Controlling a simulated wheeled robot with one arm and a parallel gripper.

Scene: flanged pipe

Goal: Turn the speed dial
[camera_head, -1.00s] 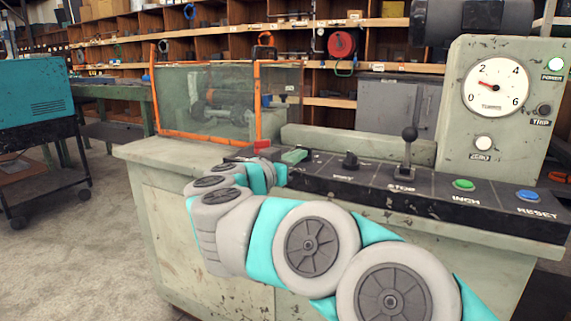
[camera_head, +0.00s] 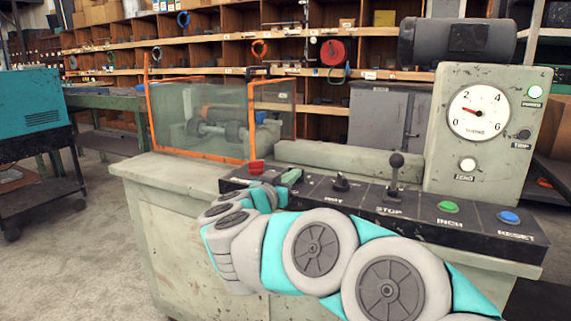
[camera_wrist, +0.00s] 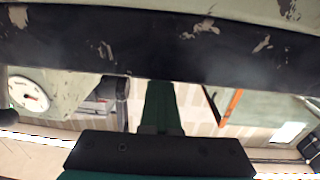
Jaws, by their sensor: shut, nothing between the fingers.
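A small black knob (camera_head: 340,182) stands on the dark sloped control panel (camera_head: 420,212), between my gripper and the lever; its label is partly unreadable. I cannot tell for sure that it is the speed dial. My gripper (camera_head: 291,177) is at the panel's left part, its green fingertips shut and empty, left of the knob and apart from it. In the wrist view, the green fingers (camera_wrist: 162,105) point at a dark band, seemingly the panel, and no knob shows there. The round gauge (camera_head: 478,111) has a red needle pointing left; it also shows in the wrist view (camera_wrist: 30,96).
A black ball-topped lever (camera_head: 394,172) stands right of the knob, then a green button (camera_head: 448,207) and a blue button (camera_head: 509,217). A red part (camera_head: 256,167) is beside my gripper. An orange-framed clear guard (camera_head: 205,120) stands behind on the left.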

